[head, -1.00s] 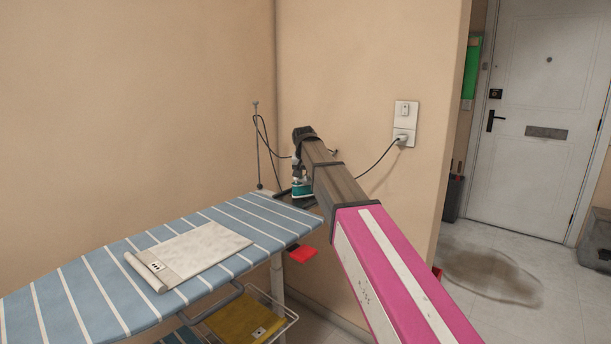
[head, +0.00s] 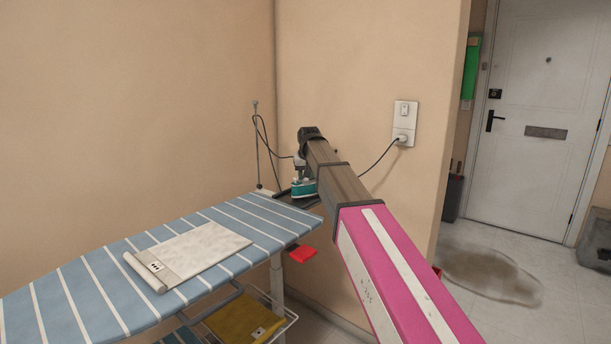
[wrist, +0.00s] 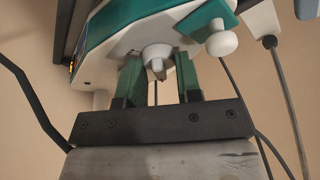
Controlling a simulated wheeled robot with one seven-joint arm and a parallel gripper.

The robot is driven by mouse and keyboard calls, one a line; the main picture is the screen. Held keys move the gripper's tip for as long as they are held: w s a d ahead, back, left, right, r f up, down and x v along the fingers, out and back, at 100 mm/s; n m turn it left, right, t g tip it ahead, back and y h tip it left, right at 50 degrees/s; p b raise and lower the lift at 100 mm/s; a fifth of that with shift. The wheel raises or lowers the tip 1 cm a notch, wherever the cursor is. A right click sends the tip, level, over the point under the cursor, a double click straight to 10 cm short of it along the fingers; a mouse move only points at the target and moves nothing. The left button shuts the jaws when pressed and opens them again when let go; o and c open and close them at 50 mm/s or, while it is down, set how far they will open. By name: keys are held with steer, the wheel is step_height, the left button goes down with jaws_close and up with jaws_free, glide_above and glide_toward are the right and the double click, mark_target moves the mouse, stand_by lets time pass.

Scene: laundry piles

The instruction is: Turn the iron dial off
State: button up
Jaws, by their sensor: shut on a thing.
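The teal and white iron (head: 303,190) stands on the dark rest at the far end of the ironing board. In the wrist view the iron (wrist: 115,30) fills the top of the picture. Its pale dial (wrist: 156,57) sits between the two green fingertips of my gripper (wrist: 158,68), which is shut on it. A pointed tip shows on the dial, but I cannot read its setting. In the head view my gripper (head: 299,165) is by the iron and mostly hidden by my arm.
The blue striped ironing board (head: 95,280) holds a folded pale cloth (head: 190,255). A red piece (head: 302,254) juts out beside the board. A dark cord runs to the wall socket (head: 404,137). A thin stand (head: 257,145) rises behind the board. A yellow cloth (head: 240,322) lies below.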

steer(key=o, duration=0.6)
steer(key=shift+m, duration=0.3)
